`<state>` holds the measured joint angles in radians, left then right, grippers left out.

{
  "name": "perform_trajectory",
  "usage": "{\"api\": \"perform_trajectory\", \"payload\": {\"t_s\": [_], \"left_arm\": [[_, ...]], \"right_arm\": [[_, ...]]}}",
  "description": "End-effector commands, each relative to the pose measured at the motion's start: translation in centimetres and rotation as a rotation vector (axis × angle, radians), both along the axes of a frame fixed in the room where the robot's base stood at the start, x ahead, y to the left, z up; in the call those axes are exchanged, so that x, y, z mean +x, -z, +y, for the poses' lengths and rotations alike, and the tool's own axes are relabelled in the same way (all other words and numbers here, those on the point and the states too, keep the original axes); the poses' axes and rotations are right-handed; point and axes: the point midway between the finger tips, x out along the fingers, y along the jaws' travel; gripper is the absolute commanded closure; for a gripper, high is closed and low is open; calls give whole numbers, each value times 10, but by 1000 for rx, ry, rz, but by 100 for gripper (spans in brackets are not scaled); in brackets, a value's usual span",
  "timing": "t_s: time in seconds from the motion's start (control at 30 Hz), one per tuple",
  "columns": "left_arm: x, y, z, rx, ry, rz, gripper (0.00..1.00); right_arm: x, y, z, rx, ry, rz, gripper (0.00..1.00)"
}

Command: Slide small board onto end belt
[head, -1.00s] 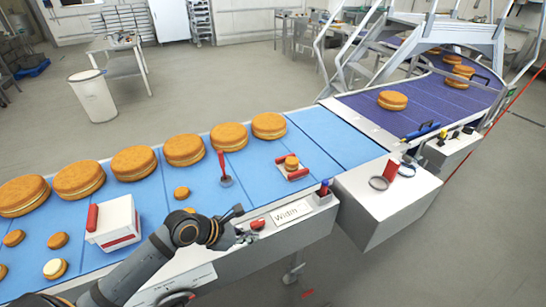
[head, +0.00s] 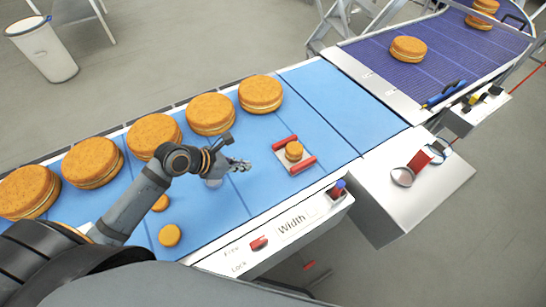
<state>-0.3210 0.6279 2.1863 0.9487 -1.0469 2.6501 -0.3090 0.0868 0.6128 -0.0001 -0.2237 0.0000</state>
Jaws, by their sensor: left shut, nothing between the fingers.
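The small board (head: 283,157) is a pale board with a red bar at each of two opposite edges. It lies on the blue belt, and a small round filled cake (head: 294,151) sits on it. My left gripper (head: 244,165) is over the blue belt just left of the board, apart from it, shut and empty. The end section of the blue belt (head: 345,110) lies to the right of the board and is bare. My right gripper is not in view.
Several large filled rounds (head: 210,113) line the belt's far side. Small rounds (head: 169,235) lie near my left arm. A panel marked Width (head: 292,227) runs along the near edge. A purple curved belt (head: 440,55) lies beyond the gap plate at right.

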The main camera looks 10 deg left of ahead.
Motion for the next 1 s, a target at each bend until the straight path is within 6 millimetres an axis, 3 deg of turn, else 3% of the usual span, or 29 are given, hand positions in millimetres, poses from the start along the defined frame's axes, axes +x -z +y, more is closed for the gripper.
{"api": "perform_trajectory", "payload": {"t_s": [0.07,0.17,0.4,0.53,0.8,1.0], "left_arm": [[6,7,-5,-7,-5,-2,100],[13,17,-14,-11,-4,-1,100],[37,49,-39,-11,-1,3,100],[50,67,-51,-8,0,2,100],[74,65,-73,-2,0,0,100],[76,66,-76,0,1,1,100]], "right_arm": [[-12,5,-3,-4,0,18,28],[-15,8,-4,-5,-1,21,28],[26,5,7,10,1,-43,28],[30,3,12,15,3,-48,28],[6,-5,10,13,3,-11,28],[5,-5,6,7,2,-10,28]]}}
